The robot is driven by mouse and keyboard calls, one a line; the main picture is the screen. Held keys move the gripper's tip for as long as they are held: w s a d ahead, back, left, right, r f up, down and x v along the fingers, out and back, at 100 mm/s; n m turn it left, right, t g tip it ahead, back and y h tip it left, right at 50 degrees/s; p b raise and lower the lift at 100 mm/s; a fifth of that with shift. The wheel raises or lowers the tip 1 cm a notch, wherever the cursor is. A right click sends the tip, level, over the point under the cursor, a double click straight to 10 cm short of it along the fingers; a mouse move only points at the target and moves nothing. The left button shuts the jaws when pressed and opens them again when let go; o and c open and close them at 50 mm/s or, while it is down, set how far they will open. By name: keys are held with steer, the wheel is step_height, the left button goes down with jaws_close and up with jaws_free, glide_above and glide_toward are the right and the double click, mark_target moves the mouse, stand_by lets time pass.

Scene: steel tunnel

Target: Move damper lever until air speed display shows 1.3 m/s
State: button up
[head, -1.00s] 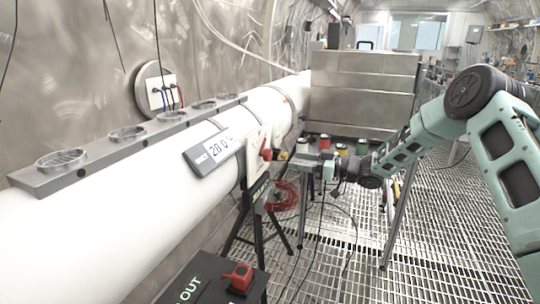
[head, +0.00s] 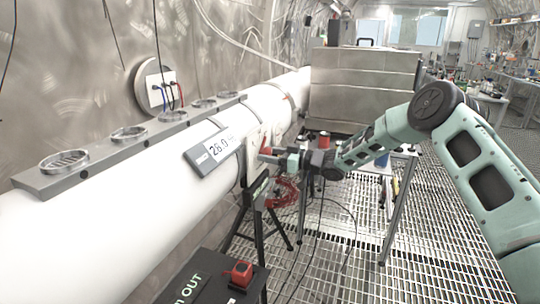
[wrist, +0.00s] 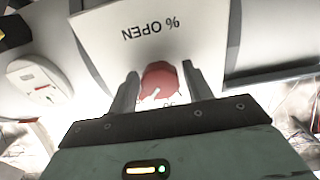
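A large white duct (head: 130,205) runs along the left wall in the head view. A grey display (head: 213,147) on it reads about 28.0; its unit is too small to tell. The red damper lever (head: 264,144) stands out from a pale plate on the duct, just right of the display. My gripper (head: 272,155) is at the lever. In the wrist view the rounded red lever end (wrist: 160,82) lies between the two fingers of my gripper (wrist: 158,74), with a narrow gap on each side. Behind it is a white plate (wrist: 150,32) marked "% OPEN", upside down.
A dark box (head: 205,283) with a red switch and "OUT" lettering stands at the front. A table stands beyond my gripper, before a metal box (head: 362,90). Red cable (head: 285,192) hangs below the duct. Grated floor (head: 335,255) is open to the right.

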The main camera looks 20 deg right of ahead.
steer(key=c, duration=0.6)
steer(key=shift+f+n+b, duration=0.3)
steer(key=shift+n+b, duration=0.2)
steer(key=shift+b, duration=0.55)
steer(key=shift+n+b, duration=0.4)
steer(key=shift+b, duration=0.2)
steer(key=shift+r+n+b, duration=0.25)
steer(key=shift+n+b, duration=0.4)
steer(key=shift+n, duration=0.15)
steer(key=o, duration=1)
steer(key=shift+c, duration=0.2)
steer(key=b+v, duration=0.1)
steer(key=v, duration=1.6)
steer(key=shift+s+d, duration=0.15)
steer(key=shift+d, duration=0.05)
